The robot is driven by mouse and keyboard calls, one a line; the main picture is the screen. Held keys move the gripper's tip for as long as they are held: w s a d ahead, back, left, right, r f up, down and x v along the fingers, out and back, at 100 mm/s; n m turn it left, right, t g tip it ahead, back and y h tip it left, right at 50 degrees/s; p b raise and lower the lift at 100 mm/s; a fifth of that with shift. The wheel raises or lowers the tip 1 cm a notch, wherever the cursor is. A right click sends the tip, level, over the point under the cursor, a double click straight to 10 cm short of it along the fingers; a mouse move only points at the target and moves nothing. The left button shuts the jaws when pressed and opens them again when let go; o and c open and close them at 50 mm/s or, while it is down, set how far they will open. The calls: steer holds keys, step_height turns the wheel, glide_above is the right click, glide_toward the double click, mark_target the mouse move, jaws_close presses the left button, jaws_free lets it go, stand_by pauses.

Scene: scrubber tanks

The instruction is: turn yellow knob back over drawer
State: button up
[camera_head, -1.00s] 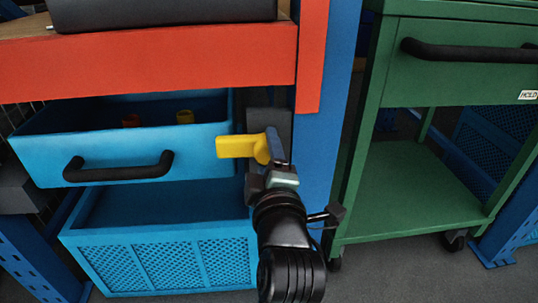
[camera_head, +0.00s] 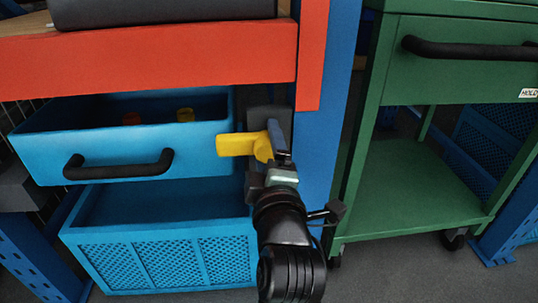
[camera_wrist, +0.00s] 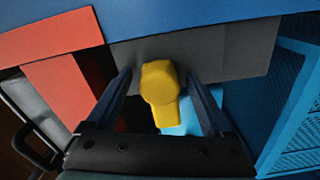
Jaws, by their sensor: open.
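The yellow knob (camera_head: 238,144) sits on a dark grey block beside the blue drawer (camera_head: 200,150). Its handle points left, across the right end of the drawer front. The drawer is pulled out, with a black handle on its front. My gripper (camera_head: 277,138) is at the right end of the knob in the head view, partly covering its hub. In the wrist view the knob (camera_wrist: 160,85) stands between the two fingers of my open gripper (camera_wrist: 159,75), with gaps visible on both sides. Contact in depth cannot be told.
An orange-red bench edge (camera_head: 150,55) runs above the drawer. A blue post (camera_head: 325,130) stands right of the knob. A lower blue perforated bin (camera_head: 160,235) lies under the drawer. A green cart (camera_head: 410,190) stands at the right. Small orange and yellow items lie in the drawer.

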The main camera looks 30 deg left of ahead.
steer(key=p+v, duration=0.3)
steer(key=v, duration=1)
steer(key=w+d+r+m+t+h+p, duration=0.1)
steer(key=w+d+r+m+t+p, duration=0.2)
steer(key=r, duration=0.6)
steer(key=d+r+m+h+p, duration=0.1)
steer(key=r+m+p, duration=0.1)
steer(key=r+p, duration=0.45)
steer(key=s+d+r+m+t+h+p, duration=0.25)
steer(key=r+m+p, duration=0.3)
steer(key=r, duration=0.85)
steer(key=s+d+r+m+t+h+p, duration=0.1)
steer(key=d+r+m+t+h+p, duration=0.4)
steer(key=r, duration=0.9)
steer(key=s+d+r+m+t+h+p, duration=0.1)
steer(key=s+d+r+m+t+p, duration=0.15)
steer(key=r+m, duration=0.8)
step_height(320, 180, up, 39)
steer(key=n+p, duration=0.4)
steer(key=p, duration=3.2)
steer(key=shift+w+g, duration=0.3)
steer(key=shift+w, duration=0.05)
steer(key=shift+d+f+y, duration=0.1)
steer(key=shift+y, duration=0.15)
